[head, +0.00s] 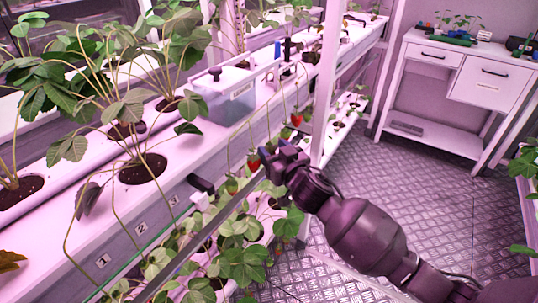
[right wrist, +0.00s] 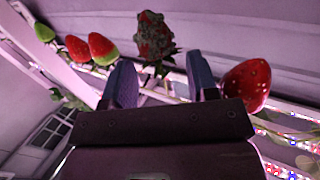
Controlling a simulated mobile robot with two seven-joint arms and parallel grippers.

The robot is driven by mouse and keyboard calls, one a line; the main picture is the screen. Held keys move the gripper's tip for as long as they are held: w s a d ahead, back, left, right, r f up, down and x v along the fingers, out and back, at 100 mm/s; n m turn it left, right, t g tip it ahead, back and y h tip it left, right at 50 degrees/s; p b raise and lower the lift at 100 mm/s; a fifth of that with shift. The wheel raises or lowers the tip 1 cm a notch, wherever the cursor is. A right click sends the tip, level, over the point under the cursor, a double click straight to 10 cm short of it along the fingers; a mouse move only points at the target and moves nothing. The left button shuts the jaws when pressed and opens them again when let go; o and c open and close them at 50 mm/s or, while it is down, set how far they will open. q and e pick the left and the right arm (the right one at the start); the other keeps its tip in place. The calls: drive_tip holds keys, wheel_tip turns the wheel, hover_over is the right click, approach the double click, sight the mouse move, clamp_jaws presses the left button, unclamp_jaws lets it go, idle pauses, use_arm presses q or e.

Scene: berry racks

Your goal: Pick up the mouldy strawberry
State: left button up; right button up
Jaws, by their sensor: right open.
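The mouldy strawberry (right wrist: 153,38) is dark red with grey-green patches and shows in the right wrist view. It hangs just beyond my right gripper (right wrist: 160,77), roughly between the lines of its two fingers. The fingers are apart with nothing held between them. In the head view my right gripper (head: 280,156) is at the edge of the rack, beside a red strawberry (head: 253,163). I cannot pick out the mouldy one in that view; the gripper may hide it. My left gripper is not in view.
In the wrist view a red strawberry (right wrist: 246,84) hangs close right of the fingers, with other berries (right wrist: 102,48) to the left. The planting rack (head: 65,240) carries strawberry plants and a clear box (head: 228,100). A white bench (head: 460,75) stands beyond the open floor (head: 410,165).

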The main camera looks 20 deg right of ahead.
drive_tip(key=shift+w, duration=0.25)
drive_tip(key=shift+c, duration=0.2)
drive_tip(key=c, duration=0.6)
drive_tip(key=shift+c, duration=0.2)
